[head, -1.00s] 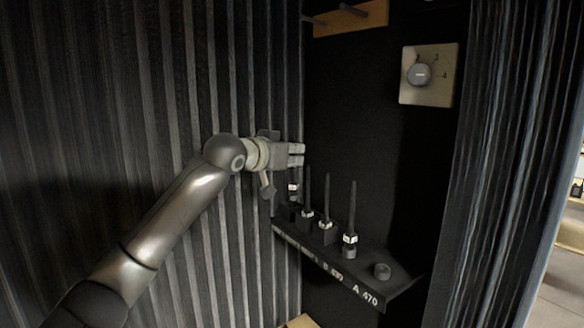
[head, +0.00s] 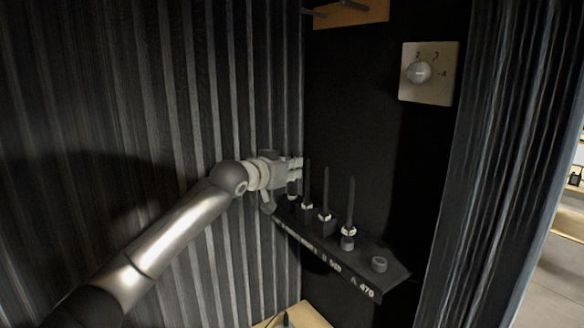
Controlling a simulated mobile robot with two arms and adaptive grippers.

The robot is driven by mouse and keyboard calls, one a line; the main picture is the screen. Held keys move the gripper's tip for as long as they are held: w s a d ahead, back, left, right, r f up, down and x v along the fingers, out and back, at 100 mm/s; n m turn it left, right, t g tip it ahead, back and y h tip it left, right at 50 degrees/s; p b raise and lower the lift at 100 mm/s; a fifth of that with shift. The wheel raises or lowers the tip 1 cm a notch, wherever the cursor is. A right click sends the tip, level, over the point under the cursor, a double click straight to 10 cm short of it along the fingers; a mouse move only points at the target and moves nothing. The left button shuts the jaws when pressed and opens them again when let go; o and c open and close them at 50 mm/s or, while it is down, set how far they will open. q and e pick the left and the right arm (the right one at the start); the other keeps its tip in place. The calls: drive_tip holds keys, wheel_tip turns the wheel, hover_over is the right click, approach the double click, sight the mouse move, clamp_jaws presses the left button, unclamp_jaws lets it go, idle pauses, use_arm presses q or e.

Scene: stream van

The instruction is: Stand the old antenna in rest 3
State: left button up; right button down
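Several dark upright antennas with white bands stand along a black shelf (head: 385,285): a front one (head: 350,205), a second (head: 326,195), a third (head: 307,185), and a far left one (head: 292,190) partly hidden by my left gripper. I cannot tell which is the old antenna or which holder is rest 3. My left gripper (head: 297,168) is at the shelf's far left end, level with the upper part of the far left antenna. Its fingers point right; whether they grip that antenna is unclear. My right gripper is out of view.
An empty round holder (head: 379,264) sits at the shelf's near right end. A dial panel (head: 442,88) is on the dark wall above. Curtains (head: 505,150) hang at right; ribbed wall is at left. A pale wooden surface (head: 305,315) shows at the bottom.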

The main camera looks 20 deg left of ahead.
use_arm(q)
drive_tip(key=shift+o, duration=0.6)
drive_tip(key=shift+r, duration=0.2)
drive_tip(key=b+v, duration=0.4)
drive_tip(key=v, duration=0.8)
